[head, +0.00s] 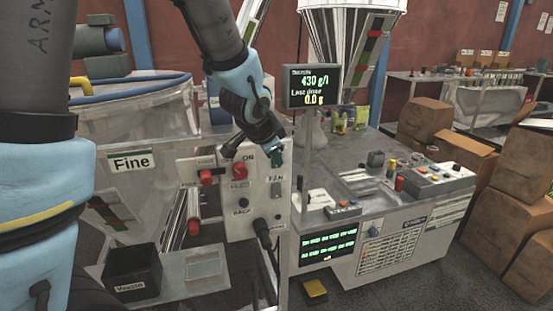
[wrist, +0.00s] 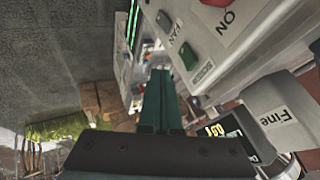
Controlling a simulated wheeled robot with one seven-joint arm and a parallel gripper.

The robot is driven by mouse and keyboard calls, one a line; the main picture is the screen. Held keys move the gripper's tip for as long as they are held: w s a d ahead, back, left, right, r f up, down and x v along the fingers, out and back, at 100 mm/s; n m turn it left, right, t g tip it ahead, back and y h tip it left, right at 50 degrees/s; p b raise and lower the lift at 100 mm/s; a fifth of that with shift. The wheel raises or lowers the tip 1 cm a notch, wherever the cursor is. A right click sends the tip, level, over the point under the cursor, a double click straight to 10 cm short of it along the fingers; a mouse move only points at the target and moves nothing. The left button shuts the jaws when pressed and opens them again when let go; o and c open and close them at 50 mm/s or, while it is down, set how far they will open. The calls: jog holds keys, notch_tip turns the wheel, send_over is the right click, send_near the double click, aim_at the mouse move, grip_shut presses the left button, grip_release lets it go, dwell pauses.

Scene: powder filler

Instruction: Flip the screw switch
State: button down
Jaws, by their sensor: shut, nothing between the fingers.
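A pale upright control panel (head: 257,205) stands in the middle of the head view, with red knobs, an ON label, a FAN label and dark switches. In the wrist view the fingertips (wrist: 160,74) lie just below and left of the green switch; contact cannot be told.
A display screen (head: 314,86) on a post stands right of my gripper. A workbench (head: 370,240) and cardboard boxes (head: 470,160) stand at right.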

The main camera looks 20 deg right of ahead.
jog(key=w+d+f+p, duration=0.2)
jog(key=w+f+p, duration=0.1)
jog(key=w, duration=0.3)
jog(key=shift+d+p, duration=0.25)
jog(key=shift+p, duration=0.05)
jog(key=shift+w+d, duration=0.1)
jog(key=shift+w, duration=0.15)
jog(key=shift+r, duration=0.15)
jog(key=shift+r+p, duration=0.5)
jog(key=shift+r, duration=0.2)
